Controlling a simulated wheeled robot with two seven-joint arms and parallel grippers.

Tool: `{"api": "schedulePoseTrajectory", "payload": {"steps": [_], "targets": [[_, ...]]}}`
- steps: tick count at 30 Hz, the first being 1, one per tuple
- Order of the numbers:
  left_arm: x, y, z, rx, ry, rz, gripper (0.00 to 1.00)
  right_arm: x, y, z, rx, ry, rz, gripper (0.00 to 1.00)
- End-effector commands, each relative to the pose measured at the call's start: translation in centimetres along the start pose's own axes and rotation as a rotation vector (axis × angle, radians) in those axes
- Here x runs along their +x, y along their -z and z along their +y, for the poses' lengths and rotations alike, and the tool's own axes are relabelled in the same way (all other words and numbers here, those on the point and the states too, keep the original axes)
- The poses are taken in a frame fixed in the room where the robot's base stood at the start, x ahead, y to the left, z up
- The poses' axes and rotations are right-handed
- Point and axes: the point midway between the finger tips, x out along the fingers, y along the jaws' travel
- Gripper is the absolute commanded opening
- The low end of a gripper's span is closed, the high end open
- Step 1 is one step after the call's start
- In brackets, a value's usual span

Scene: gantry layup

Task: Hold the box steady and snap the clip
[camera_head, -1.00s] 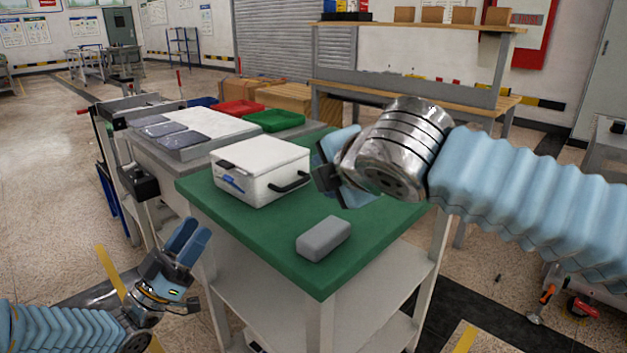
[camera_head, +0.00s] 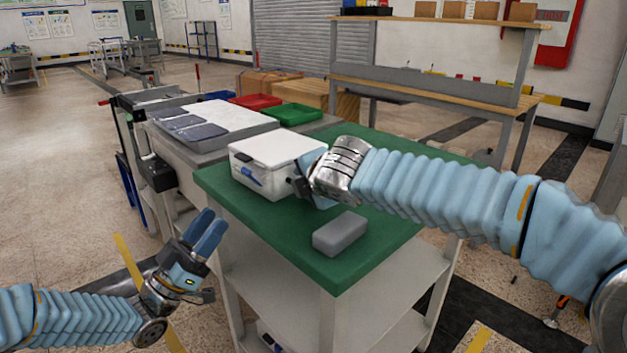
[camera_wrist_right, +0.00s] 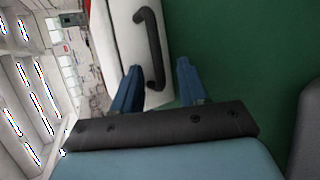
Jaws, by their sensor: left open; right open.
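The white box (camera_head: 262,170) with a flat lid stands on the green table top (camera_head: 290,238). Its near side carries a blue clip (camera_head: 251,178). In the right wrist view the box (camera_wrist_right: 125,35) shows its dark handle (camera_wrist_right: 151,50) close ahead of my right gripper (camera_wrist_right: 160,82). That gripper is open, one blue finger near the box side and the other over the green surface; I cannot tell whether it touches. In the head view it is at the box's right side, partly hidden by its own wrist. My left gripper (camera_head: 204,232) is open and empty, left of the table, away from the box.
A grey block (camera_head: 340,233) lies on the green top near its front corner. Behind the box are a grey bench (camera_head: 190,150) with dark panels, a red tray (camera_head: 255,101) and a green tray (camera_head: 292,114). The table's right part is largely clear.

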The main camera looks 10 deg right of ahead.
Motion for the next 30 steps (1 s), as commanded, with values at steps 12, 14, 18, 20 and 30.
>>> {"api": "schedulePoseTrajectory", "payload": {"steps": [12, 14, 18, 20, 30], "targets": [[0.0, 0.0, 0.0, 0.0, 0.0, 0.0, 0.43, 0.28, -0.05, 0.01, 0.001, 0.0, -0.001, 0.27], [0.0, 0.0, 0.0, 0.0, 0.0, 0.0, 0.43, 0.27, -0.05, 0.0, 0.001, 0.0, -0.001, 0.18], [0.0, 0.0, 0.0, 0.0, 0.0, 0.0, 0.43, 0.27, -0.05, 0.0, 0.001, 0.0, -0.001, 0.0], [0.0, 0.0, 0.0, 0.0, 0.0, 0.0, 0.43, 0.27, -0.05, 0.0, 0.001, 0.0, -0.001, 0.0], [-0.22, 0.0, -0.04, -0.052, 0.001, 0.0, 0.18, 0.27, -0.04, -0.02, 0.0, 0.0, -0.001, 0.0]]}}
